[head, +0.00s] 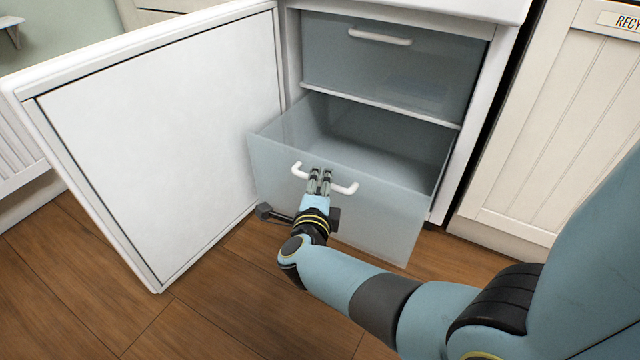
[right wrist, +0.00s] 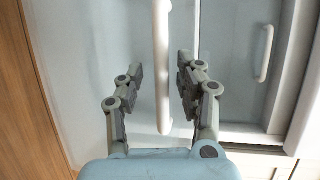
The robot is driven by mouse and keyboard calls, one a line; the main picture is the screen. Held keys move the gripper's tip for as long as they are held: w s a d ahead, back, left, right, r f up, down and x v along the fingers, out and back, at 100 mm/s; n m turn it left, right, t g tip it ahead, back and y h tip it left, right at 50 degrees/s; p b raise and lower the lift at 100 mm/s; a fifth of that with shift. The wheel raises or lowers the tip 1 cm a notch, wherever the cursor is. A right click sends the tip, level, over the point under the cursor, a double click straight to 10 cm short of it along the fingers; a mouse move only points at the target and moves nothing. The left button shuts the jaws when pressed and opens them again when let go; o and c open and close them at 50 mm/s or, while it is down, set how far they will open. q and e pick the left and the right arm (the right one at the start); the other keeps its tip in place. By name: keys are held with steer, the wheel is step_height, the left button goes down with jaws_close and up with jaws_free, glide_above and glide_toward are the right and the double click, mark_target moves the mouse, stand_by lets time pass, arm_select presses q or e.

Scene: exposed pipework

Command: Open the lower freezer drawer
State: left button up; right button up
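The lower freezer drawer (head: 385,217) is a translucent grey-blue bin, pulled well out of the freezer and empty. Its white bar handle (head: 343,188) is on the front face and also shows in the right wrist view (right wrist: 162,60). My right gripper (head: 320,173) is at the middle of this handle. In the right wrist view its two fingers (right wrist: 160,75) stand apart, one on each side of the handle, with visible gaps. The upper drawer (head: 390,65) is in its place above, with its own white handle (head: 380,37). My left gripper is not in view.
The white freezer door (head: 160,140) stands wide open on the left. A cream cabinet with a label plate (head: 560,120) stands on the right. The wooden floor (head: 230,315) in front is clear apart from my right arm above it.

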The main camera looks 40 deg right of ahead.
steer(key=shift+r, duration=0.1)
steer(key=o, duration=0.8)
steer(key=r, duration=0.8)
steer(key=shift+w+d+r, duration=0.1)
steer(key=shift+w+r, duration=0.2)
steer(key=shift+r, duration=0.05)
steer(key=shift+s+r, duration=0.15)
steer(key=shift+r, duration=0.55)
steer(key=c, duration=0.8)
steer(key=shift+s, duration=0.1)
steer(key=shift+f, duration=0.1)
